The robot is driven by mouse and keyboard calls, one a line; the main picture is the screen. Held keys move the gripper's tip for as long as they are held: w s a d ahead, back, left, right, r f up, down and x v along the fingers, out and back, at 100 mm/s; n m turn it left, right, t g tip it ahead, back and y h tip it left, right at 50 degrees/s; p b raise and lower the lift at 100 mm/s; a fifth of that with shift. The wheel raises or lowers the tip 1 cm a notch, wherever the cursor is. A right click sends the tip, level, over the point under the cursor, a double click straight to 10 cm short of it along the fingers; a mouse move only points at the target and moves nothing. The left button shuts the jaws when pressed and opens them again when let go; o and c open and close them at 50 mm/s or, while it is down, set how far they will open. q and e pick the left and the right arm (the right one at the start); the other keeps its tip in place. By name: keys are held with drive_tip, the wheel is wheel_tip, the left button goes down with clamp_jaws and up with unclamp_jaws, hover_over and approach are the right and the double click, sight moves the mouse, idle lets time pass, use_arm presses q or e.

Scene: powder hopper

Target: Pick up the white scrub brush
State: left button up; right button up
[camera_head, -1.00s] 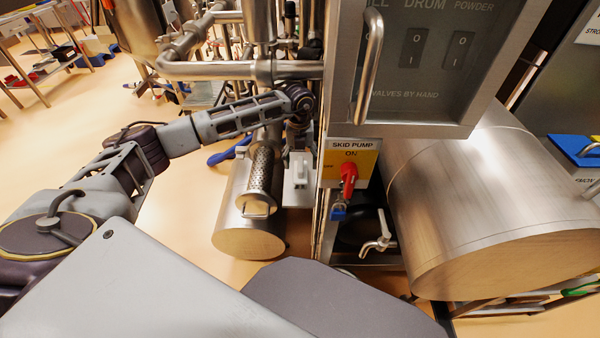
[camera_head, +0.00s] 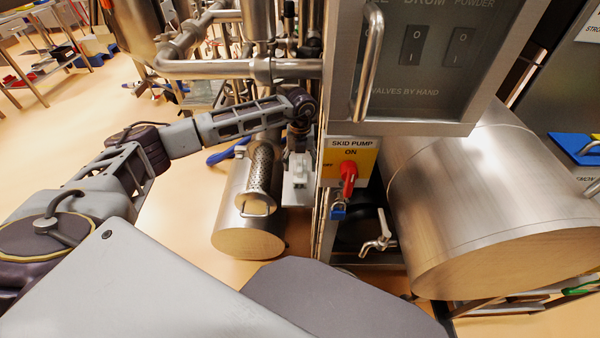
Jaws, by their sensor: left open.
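I cannot make out a white scrub brush for certain in the head view. My left arm comes in from the left and reaches to the steel pipework beside the control cabinet. My left gripper (camera_head: 299,158) is at its end, pointing down, small and partly lost against the machinery. It is open, and I see nothing held in it. A small whitish piece (camera_head: 298,194) shows just below it; I cannot tell what it is. My right gripper is not in view.
The control cabinet (camera_head: 420,70) with a door handle and a red pump switch (camera_head: 348,178) stands right of the gripper. A large steel drum (camera_head: 480,200) is at the right. A steel cylinder (camera_head: 245,215) with a perforated tube lies left of the gripper. Floor at left is open.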

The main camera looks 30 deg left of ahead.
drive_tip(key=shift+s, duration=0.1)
use_arm(q)
drive_tip(key=shift+f, duration=0.45)
wheel_tip(320, 180, down, 4)
drive_tip(key=shift+r+b, duration=0.2)
drive_tip(key=shift+b, duration=0.25)
drive_tip(key=shift+f, duration=0.35)
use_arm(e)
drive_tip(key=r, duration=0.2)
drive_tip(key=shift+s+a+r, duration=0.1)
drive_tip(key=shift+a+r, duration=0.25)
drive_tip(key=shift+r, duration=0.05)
use_arm(q)
drive_tip(key=shift+c, duration=0.7)
drive_tip(key=c, duration=1.1)
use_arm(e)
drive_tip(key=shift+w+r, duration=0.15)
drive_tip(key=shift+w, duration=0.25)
